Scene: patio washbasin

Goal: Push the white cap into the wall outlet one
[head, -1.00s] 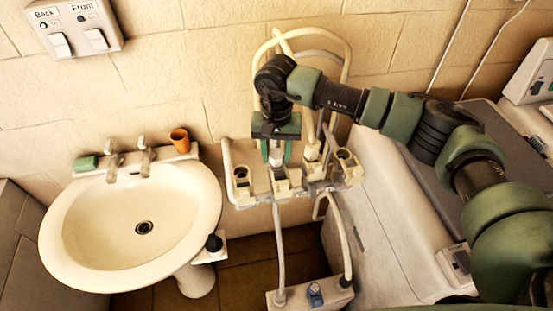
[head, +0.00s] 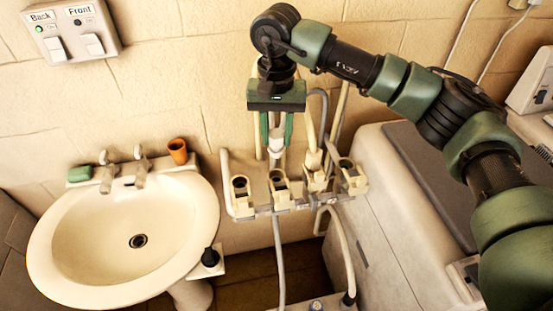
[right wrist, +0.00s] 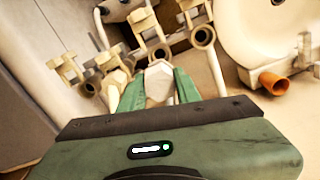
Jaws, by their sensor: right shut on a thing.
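My right gripper (head: 276,128) points down above the holder row beside the basin. Its green fingers are shut on a white piece (head: 276,146), which may be the white cap. In the right wrist view, the white piece (right wrist: 158,82) sits between the fingertips, with its lower end partly hidden. The beige wall holder (head: 279,186) below has several cups; the one under my gripper shows a dark open hole. I cannot tell which fitting is wall outlet one. A small white fitting with cords (head: 518,3) is cut off at the top right. My left gripper is out of view.
A white basin (head: 125,240) with taps, green soap (head: 80,173) and an orange cup (head: 178,151) stands at the left. A switch box (head: 70,33) is on the wall above. Hoses run around the holder. A white cabinet (head: 385,215) stands at the right.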

